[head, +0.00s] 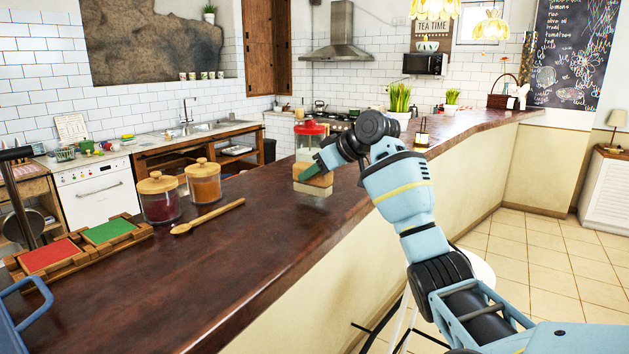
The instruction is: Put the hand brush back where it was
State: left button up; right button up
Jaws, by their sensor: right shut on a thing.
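The hand brush (314,186) has a tan wooden top and pale bristles facing down. It is upright over the far part of the dark wooden counter (262,235), just in front of a red-lidded jar (309,134). My right gripper (316,168) reaches in from the right and is shut on the top of the brush. The far finger is partly hidden by the wrist. I cannot tell whether the bristles touch the counter or hang slightly above it. My left gripper is not in view.
Two wooden-lidded jars (159,199) and (203,181), a wooden spoon (208,217) and a wooden tray (130,239) with red and green squares stand left of the brush. A potted plant (399,98) is behind my right arm. The counter's near middle is clear.

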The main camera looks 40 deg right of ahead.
jog(key=shift+f, duration=1.1)
jog(key=o, duration=1.1)
jog(key=shift+f, duration=0.1)
jog(key=v, duration=1.2)
